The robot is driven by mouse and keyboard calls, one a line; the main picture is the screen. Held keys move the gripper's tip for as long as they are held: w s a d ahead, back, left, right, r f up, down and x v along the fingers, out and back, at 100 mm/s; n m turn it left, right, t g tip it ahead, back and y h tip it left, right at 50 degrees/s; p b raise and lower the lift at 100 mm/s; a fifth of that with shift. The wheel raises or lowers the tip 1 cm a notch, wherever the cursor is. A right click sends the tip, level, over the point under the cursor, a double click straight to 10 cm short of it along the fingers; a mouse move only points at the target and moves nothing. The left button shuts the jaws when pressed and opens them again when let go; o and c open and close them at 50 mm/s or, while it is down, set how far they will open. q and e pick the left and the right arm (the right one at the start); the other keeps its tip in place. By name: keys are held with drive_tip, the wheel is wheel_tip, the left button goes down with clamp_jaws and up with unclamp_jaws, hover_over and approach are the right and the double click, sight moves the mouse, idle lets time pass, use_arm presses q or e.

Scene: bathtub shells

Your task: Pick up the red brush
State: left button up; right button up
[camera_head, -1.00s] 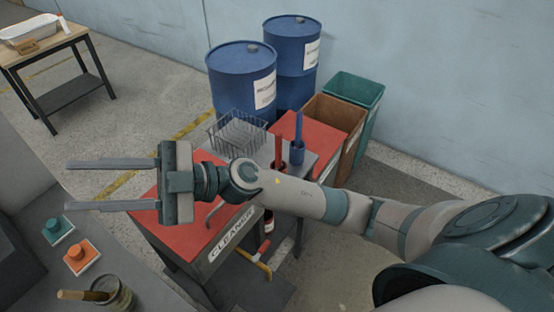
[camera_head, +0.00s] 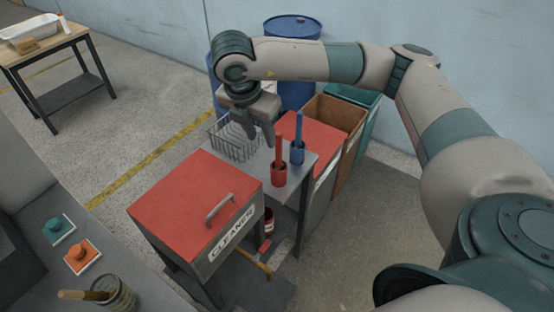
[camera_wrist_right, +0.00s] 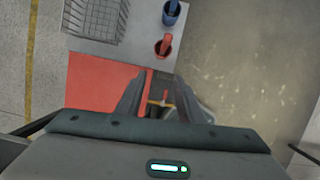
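The red brush (camera_head: 279,148) stands upright in a red cup (camera_head: 278,176) on the grey table, its handle pointing up. In the right wrist view, the brush (camera_wrist_right: 166,39) and its cup (camera_wrist_right: 162,48) show just beyond my fingertips. My right gripper (camera_head: 261,140) points down, just left of the brush handle in the head view and apart from it. Its two fingers (camera_wrist_right: 162,78) are spread with nothing between them. My left gripper is not in view.
A blue brush (camera_head: 298,126) in a blue cup (camera_head: 297,155) stands close beside the red one. A wire basket (camera_head: 233,140) is on the left. A red-topped cleaner box (camera_head: 190,190) stands in front; blue drums (camera_head: 300,92) and bins (camera_head: 338,112) are behind.

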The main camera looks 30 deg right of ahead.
sight(279, 143)
drive_tip(key=d, duration=0.1)
drive_tip(key=d+r, duration=0.1)
drive_tip(key=d+m+h, duration=0.1)
drive_tip(key=shift+w+r, duration=0.3)
drive_tip(key=shift+r, duration=0.05)
drive_tip(key=shift+f, duration=0.1)
drive_tip(key=x, duration=0.9)
drive_tip(key=shift+f, duration=0.35)
drive_tip(key=shift+w+d+f+p, duration=0.25)
drive_tip(key=shift+d+f+p, duration=0.2)
drive_tip(key=shift+f+p, duration=0.2)
drive_tip(key=shift+f, duration=0.4)
drive_tip(key=shift+w+d, duration=0.1)
